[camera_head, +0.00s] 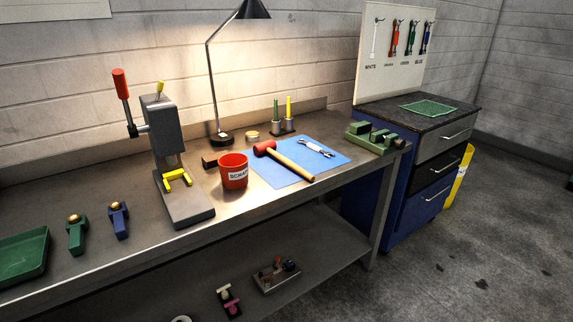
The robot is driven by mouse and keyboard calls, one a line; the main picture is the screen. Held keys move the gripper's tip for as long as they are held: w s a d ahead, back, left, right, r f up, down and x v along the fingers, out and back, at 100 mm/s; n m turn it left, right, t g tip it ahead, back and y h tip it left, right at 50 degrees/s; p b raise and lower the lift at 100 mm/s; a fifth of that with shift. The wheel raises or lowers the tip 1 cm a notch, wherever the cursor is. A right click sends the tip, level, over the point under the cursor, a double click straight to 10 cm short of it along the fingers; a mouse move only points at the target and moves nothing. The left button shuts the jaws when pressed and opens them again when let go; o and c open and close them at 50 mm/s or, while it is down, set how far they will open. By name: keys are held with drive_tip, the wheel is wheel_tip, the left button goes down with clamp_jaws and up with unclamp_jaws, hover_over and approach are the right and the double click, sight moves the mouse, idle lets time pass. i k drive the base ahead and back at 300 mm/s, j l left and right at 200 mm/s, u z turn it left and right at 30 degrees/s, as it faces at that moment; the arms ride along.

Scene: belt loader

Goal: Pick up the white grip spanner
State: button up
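A spanner with a pale whitish handle and grey metal ends (316,148) lies flat on a blue mat (335,160) on the workbench, right of a red-headed mallet (285,160). A pale tool board (395,50) stands at the back right with tool places labelled by colour. The place marked WHITE shows a thin white shape (376,38); I cannot tell whether it is a tool or a painted outline. Coloured tools hang at the other places, including a red-orange one (395,38) and a blue one (426,38). My gripper is not in view.
A red bucket (233,172), a lever press (170,150) and a lamp (212,90) stand left of the mat. A green vise (375,137) is at the bench's right end. A blue drawer cabinet (395,195) stands beyond it. The floor at right is mostly clear.

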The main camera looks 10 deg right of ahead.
sight(310, 145)
drive_tip(key=i+j+z, duration=0.15)
drive_tip(key=i, duration=0.15)
drive_tip(key=i+j+z, duration=0.15)
drive_tip(key=i, duration=0.15)
drive_tip(key=i+l+u, duration=0.45)
drive_tip(key=i+l, duration=0.3)
